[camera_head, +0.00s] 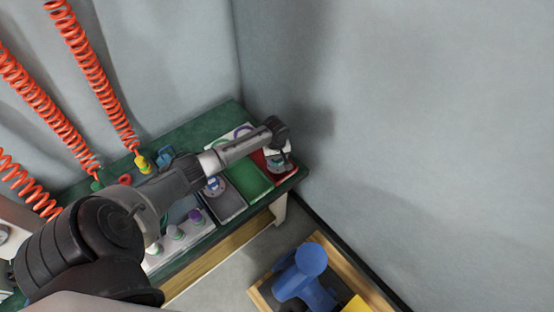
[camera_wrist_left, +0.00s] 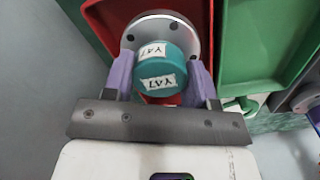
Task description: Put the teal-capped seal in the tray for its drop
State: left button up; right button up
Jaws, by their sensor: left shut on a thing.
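My left gripper (camera_head: 279,148) is over the red tray (camera_head: 261,161) at the right end of the bench. In the left wrist view its lavender fingers (camera_wrist_left: 160,78) are shut on the teal-capped seal (camera_wrist_left: 155,66). The teal cap carries white labels reading Y47, and a round grey metal flange with dark holes lies beneath it. The red tray (camera_wrist_left: 98,18) shows behind the seal. I cannot tell whether the seal touches the tray floor. My right gripper is not in view.
A green tray (camera_head: 247,178) adjoins the red one, with a dark grey tray (camera_head: 226,204) beyond it holding a blue-marked seal. A white rack (camera_head: 200,231) holds purple- and green-capped pieces. Orange coiled hoses (camera_head: 95,75) hang at left. A wooden-edged box with blue objects (camera_head: 305,275) is below.

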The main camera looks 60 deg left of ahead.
pick_arm(q)
jog(key=shift+w, duration=0.1)
jog(key=o, duration=1.2)
notch_tip(320, 180, up, 11)
jog(key=p, duration=0.4)
jog(key=s+d+f+m, duration=0.2)
jog(key=s+d+m, duration=0.15)
jog(key=d, duration=0.35)
jog(key=s+d+f+m+t, duration=0.1)
jog(key=s+d+f+m, duration=0.15)
jog(key=s+d, duration=0.35)
jog(key=s+d+f+m, duration=0.2)
jog(key=s+d+m, duration=0.15)
jog(key=d, duration=0.45)
jog(key=s+d+r+m+t, duration=0.2)
jog(key=s+d+r+m, duration=0.4)
jog(key=s, duration=0.6)
jog(key=d+r, duration=0.2)
jog(key=d, duration=0.1)
jog(key=shift+s+d+m, duration=0.35)
